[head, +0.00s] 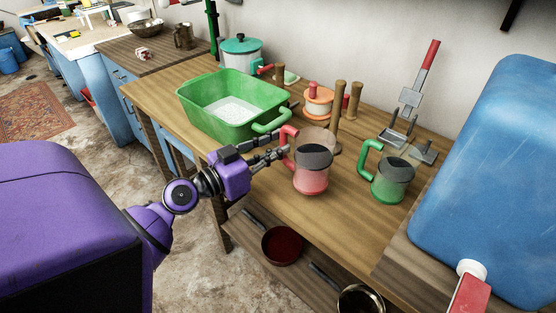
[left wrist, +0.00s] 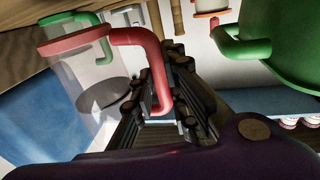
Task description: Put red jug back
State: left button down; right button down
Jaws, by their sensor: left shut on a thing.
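The red jug (head: 311,182) is upright near the middle of the wooden table, with a clear upper part, a dark grey disc inside and a red handle on its left. My left gripper (head: 284,149) is shut on that handle. In the left wrist view the red handle (left wrist: 150,62) lies between the dark fingers (left wrist: 165,90), with the jug's clear body at left. I cannot tell whether the jug's base touches the table. A similar green jug (head: 390,182) stands to its right, apart from it. My right gripper is not in view.
A green basin (head: 228,108) stands left of the gripper. Wooden pegs (head: 336,118), an orange container (head: 318,101) and a grey stand with a red handle (head: 410,96) are behind. A big blue container (head: 490,180) is at right. Pans (head: 282,244) lie on the lower shelf.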

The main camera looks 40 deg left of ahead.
pick_arm(q)
jog(key=f, duration=0.3)
jog(key=shift+w+f+b, duration=0.35)
jog(key=shift+f+b, duration=0.05)
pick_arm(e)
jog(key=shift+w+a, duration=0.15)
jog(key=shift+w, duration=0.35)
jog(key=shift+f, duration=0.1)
pick_arm(q)
jog(key=shift+f, duration=0.15)
jog(key=c, duration=1.7)
grip_release()
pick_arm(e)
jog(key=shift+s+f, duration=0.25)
